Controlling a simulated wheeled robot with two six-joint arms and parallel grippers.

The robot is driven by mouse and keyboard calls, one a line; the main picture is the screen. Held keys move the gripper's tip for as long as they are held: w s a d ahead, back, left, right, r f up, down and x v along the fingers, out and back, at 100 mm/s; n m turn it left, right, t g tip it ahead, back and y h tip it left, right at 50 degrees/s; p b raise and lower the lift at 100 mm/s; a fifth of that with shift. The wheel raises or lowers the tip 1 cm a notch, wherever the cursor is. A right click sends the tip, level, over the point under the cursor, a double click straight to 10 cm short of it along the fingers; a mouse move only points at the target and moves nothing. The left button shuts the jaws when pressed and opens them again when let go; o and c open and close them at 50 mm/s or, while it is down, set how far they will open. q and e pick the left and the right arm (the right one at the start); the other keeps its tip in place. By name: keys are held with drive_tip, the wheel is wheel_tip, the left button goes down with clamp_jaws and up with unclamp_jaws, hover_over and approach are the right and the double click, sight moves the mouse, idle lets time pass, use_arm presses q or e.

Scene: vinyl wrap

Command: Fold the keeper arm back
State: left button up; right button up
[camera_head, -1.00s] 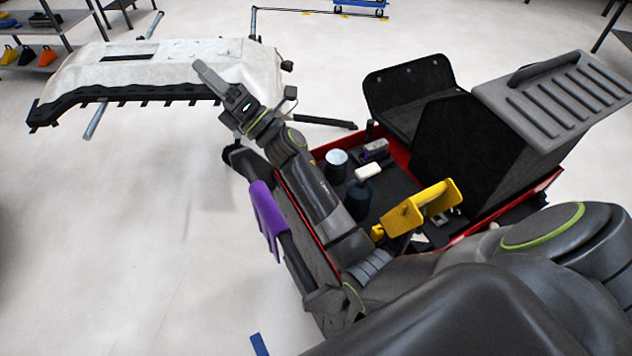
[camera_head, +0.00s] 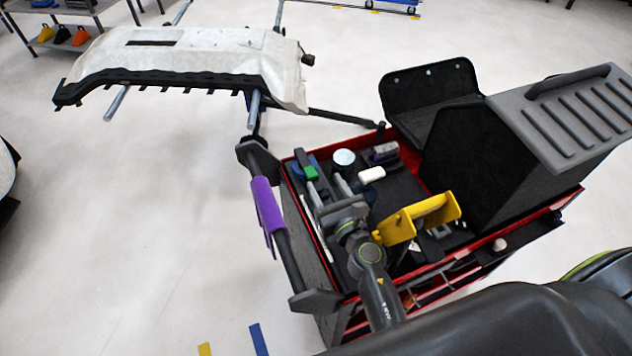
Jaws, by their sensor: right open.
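My right gripper (camera_head: 329,187) is over the left part of the open cart tray, its fingers pointing up and left in the picture. It is open, and I see nothing clearly held between the fingers. A white-covered bumper-like part (camera_head: 200,52) with a black lower edge lies on a stand at the upper left, well away from the gripper. A thin black bar (camera_head: 342,118) runs between the stand and the cart. I cannot tell which piece is the keeper arm. My left gripper is out of view.
A purple cloth (camera_head: 266,212) hangs on the cart's left bar.

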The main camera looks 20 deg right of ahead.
drive_tip(key=b, duration=0.5)
approach(314, 177)
drive_tip(key=shift+w+a+f, duration=0.1)
drive_tip(key=shift+w+f, duration=0.15)
drive_tip(key=shift+w, duration=0.7)
drive_tip(key=w, duration=0.5)
drive_tip(key=w+p, duration=0.1)
drive_tip(key=w, duration=0.1)
drive_tip(key=shift+w+a+r, duration=0.25)
drive_tip(key=shift+r, duration=0.05)
drive_tip(key=shift+c, duration=0.4)
clamp_jaws()
